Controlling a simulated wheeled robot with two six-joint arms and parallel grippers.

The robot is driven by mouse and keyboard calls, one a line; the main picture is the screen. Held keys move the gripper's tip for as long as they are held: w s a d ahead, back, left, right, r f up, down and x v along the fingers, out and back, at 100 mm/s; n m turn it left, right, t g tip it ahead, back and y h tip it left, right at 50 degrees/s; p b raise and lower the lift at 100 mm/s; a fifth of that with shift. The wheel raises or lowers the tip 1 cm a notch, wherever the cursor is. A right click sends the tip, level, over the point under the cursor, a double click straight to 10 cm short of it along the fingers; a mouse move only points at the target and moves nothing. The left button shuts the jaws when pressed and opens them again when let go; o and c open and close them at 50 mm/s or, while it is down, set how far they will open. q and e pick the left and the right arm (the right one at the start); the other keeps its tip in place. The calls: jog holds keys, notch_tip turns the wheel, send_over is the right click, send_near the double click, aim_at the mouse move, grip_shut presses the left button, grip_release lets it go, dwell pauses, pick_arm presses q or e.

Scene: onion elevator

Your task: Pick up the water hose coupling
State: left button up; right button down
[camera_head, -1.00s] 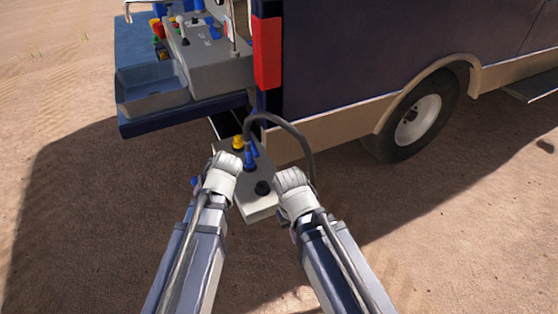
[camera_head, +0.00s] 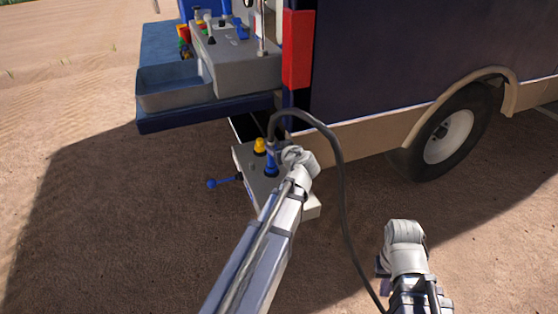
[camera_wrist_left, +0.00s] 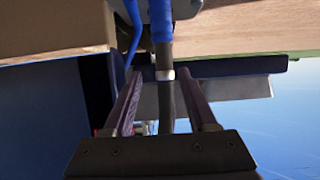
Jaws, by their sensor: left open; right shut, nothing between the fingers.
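The water hose coupling is a blue sleeve (camera_head: 271,164) standing upright on the grey box, with a dark hose (camera_head: 334,150) arching from its top. In the left wrist view the blue sleeve (camera_wrist_left: 161,20) and a metal ring show just beyond the fingertips, and the hose runs down between the fingers. My left gripper (camera_wrist_left: 160,76) is open around the hose line, not closed on it. In the head view my left gripper (camera_head: 289,155) is just right of the coupling, its fingers mostly hidden. My right gripper (camera_head: 385,262) is shut and empty, low at the right.
The grey box (camera_head: 248,160) carries a yellow knob (camera_head: 260,146) and a blue-handled lever (camera_head: 212,184). A blue shelf with a grey tray (camera_head: 175,91) overhangs behind it. The vehicle's side and wheel (camera_head: 448,137) stand to the right. The hose hangs between my arms.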

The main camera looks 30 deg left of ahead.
pick_arm(q)
jog(key=b, duration=0.3)
send_over(271, 163)
jog(key=w+a, duration=0.3)
jog(key=shift+f, duration=1.6)
jog(key=shift+d+r, duration=0.1)
grip_shut()
